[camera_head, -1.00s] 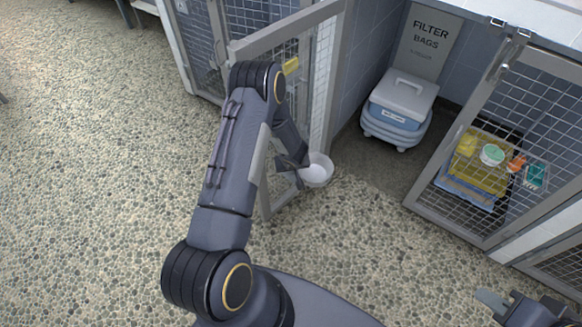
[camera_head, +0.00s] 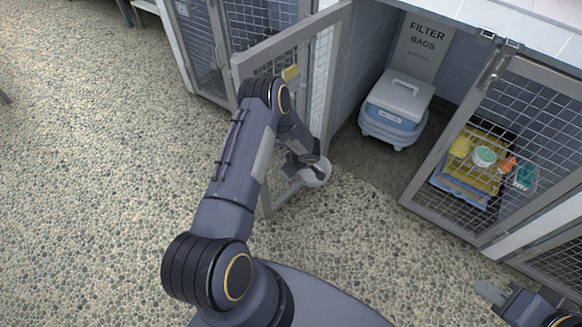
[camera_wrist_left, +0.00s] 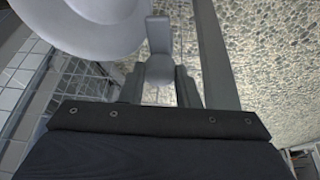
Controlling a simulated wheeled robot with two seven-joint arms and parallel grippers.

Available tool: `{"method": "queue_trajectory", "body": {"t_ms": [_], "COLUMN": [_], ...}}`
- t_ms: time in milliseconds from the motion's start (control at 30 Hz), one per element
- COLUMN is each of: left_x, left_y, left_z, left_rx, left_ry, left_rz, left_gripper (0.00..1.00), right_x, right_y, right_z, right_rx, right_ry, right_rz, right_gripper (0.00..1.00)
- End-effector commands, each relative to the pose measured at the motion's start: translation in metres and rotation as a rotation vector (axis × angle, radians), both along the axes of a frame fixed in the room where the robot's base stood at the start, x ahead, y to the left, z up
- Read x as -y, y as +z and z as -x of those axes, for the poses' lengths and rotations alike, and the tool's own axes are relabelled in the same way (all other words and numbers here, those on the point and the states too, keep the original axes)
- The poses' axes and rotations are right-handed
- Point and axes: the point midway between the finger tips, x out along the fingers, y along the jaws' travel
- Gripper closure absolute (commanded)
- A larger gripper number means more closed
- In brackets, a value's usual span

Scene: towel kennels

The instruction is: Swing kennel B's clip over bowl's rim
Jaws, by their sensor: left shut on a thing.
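A pale round bowl (camera_head: 318,180) sits at the inner side of the open mesh kennel door (camera_head: 292,36); my left gripper partly covers it. In the left wrist view the bowl (camera_wrist_left: 85,22) fills the upper left. My left gripper (camera_wrist_left: 160,90) is shut on a grey clip (camera_wrist_left: 159,38), whose upright tab stands close beside the bowl's rim. I cannot tell whether the clip touches the rim. In the head view the clip is hidden behind my left gripper (camera_head: 308,166). My right gripper (camera_head: 490,293) is at the lower right edge, away from the bowl; its opening is unclear.
A yellow tag (camera_head: 291,72) is on the open door. A blue and grey filter bin (camera_head: 396,108) stands in the alcove behind. Pebbled floor at the left is free.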

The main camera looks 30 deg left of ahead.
Motion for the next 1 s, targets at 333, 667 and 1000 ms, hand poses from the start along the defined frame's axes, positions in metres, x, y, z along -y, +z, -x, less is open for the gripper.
{"method": "queue_trajectory", "body": {"t_ms": [333,667,1000], "left_x": [0.000,-0.001,-0.001], "left_y": [-0.003,-0.002,0.000], "left_z": [-0.003,-0.005,-0.005], "left_rx": [0.003,0.003,0.003], "left_ry": [0.334,0.612,0.782], "left_rz": [0.001,0.000,-0.001], "left_gripper": [0.94,0.94,0.94], "right_x": [0.000,0.000,0.000], "right_y": [-0.019,-0.033,-0.040], "right_z": [0.000,0.000,0.000], "right_rx": [0.000,0.000,0.000], "right_ry": [0.000,0.000,0.000], "right_rz": [0.000,0.000,0.000], "right_gripper": [0.76,0.76,0.76]}}
